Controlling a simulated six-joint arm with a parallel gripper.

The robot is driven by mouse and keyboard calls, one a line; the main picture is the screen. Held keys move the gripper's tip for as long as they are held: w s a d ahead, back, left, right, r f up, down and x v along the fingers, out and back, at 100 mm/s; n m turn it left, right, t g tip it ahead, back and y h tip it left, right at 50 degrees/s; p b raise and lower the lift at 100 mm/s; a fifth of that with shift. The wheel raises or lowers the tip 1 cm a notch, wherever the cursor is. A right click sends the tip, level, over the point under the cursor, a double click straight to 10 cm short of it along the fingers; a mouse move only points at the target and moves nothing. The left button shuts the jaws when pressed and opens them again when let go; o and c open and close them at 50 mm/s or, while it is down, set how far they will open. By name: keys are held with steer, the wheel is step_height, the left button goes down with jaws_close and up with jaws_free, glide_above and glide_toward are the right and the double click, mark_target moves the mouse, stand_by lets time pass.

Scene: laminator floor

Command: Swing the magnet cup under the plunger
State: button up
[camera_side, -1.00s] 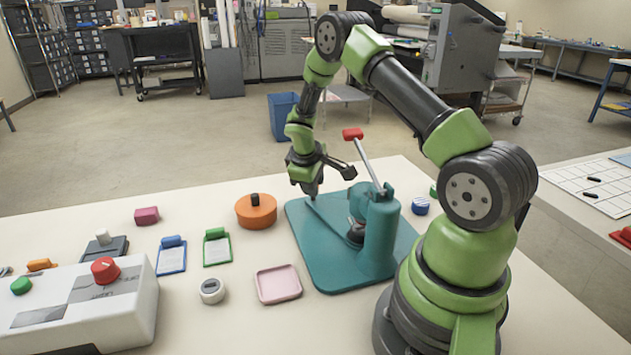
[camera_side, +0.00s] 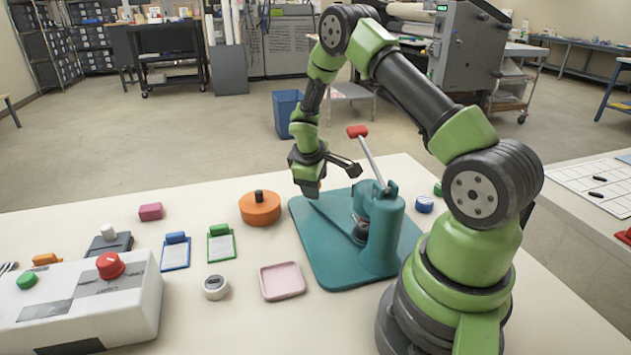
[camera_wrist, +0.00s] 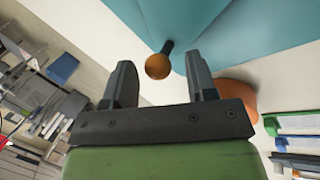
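The teal press (camera_side: 383,235) stands on its teal base plate (camera_side: 330,265), with a red-tipped lever (camera_side: 357,131) leaning up over its column. A small dark round part (camera_side: 361,231) sits low beside the column; I cannot tell whether it is the magnet cup or the plunger end. My gripper (camera_side: 307,190) is above the far left part of the plate. In the wrist view, my gripper (camera_wrist: 160,62) is open, its two dark fingers apart. An orange-brown ball knob (camera_wrist: 157,67) on a dark stem appears between the fingertips, with no visible contact. My gripper hides the knob in the side view.
An orange round lidded container (camera_side: 260,210) stands just left of the plate. A blue round item (camera_side: 424,205) is right of the column.

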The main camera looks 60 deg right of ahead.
steer(key=v, duration=0.2)
steer(key=shift+a+r, duration=0.1)
steer(key=shift+r, duration=0.3)
steer(key=s+a, duration=0.2)
steer(key=a, duration=1)
step_height(320, 180, up, 8)
steer(key=m+t, duration=0.1)
steer(key=m, duration=0.1)
steer(key=s+a+r+m+t+y, duration=0.2)
steer(key=s+a+r+y, duration=0.1)
steer(key=s+a+r, duration=0.2)
steer(key=s+a+r+m+t+y, duration=0.1)
steer(key=s+a+r+t+y, duration=0.2)
steer(key=s+a+r, duration=0.3)
steer(key=s+r, duration=0.4)
steer(key=shift+r+m+t, duration=0.3)
steer(key=shift+r+m, duration=0.05)
steer(key=shift+m, duration=0.05)
